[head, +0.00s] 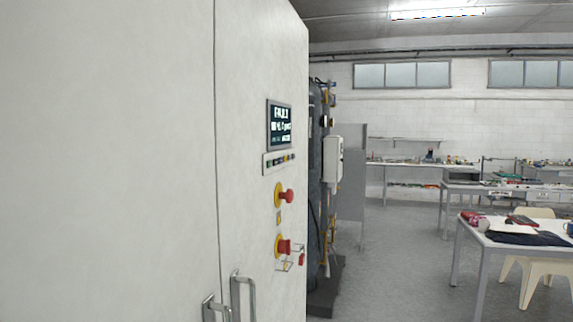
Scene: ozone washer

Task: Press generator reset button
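A tall white cabinet (155,130) fills the left side of the head view, seen at a steep angle. Its panel carries a dark screen (280,126) with lit text, too small to read surely. Below the screen is a strip of small buttons (278,161). Under it are an upper red knob on a yellow base (287,196) and a lower red knob on a yellow base (284,246). I cannot tell which control is the generator reset button. My gripper is not in view.
Two metal door handles (242,295) stick out low on the cabinet. Dark upright equipment (315,190) stands just beyond it. A table with items (490,243) and a cream chair (538,268) stand at right. The grey floor (400,265) between is clear.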

